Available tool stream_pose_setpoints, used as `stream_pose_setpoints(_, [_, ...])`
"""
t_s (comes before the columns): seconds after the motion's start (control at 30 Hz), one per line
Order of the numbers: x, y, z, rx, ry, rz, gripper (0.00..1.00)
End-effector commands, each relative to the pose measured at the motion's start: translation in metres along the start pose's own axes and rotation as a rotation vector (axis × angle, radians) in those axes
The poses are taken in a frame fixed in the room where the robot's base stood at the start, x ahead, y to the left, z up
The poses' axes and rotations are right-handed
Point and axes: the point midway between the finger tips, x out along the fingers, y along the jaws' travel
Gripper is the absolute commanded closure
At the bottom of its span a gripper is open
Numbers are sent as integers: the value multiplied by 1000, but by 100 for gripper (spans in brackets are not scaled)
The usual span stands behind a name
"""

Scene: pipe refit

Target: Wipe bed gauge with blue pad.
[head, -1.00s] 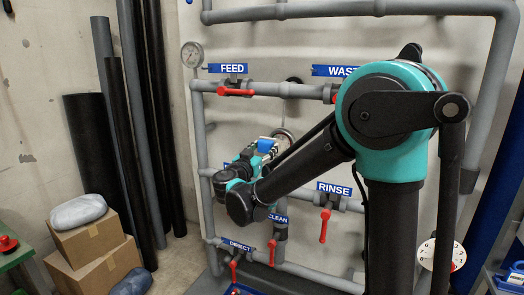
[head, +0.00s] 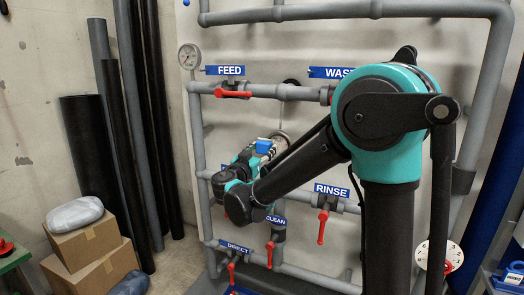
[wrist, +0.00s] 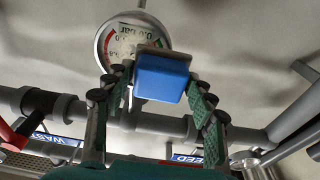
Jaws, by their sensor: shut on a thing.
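The blue pad (wrist: 162,78) is held between the two fingers of my gripper (wrist: 160,92), which is shut on it. In the wrist view the pad is in front of the lower right of a round white gauge (wrist: 118,42), whose dial reads 0.0 bar upside down. The pad hides part of the dial, and I cannot tell whether they touch. In the head view the pad (head: 263,147) shows at the end of my arm, with my gripper (head: 262,152) partly hidden. The gauge's rim (head: 285,136) shows just behind it.
Grey pipes with red valve handles run around the gauge, including the FEED valve (head: 232,93) and the RINSE valve (head: 322,225). Another gauge (head: 189,56) is at the upper left. Cardboard boxes (head: 88,240) and upright dark pipes stand at the left.

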Motion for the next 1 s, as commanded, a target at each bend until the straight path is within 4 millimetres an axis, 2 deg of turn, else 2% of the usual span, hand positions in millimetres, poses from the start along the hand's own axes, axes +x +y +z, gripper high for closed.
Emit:
stream_pose_setpoints(0.8, [14,0,2,0,0,0,68])
stream_pose_setpoints(1.0, [14,7,2,0,0,1,68])
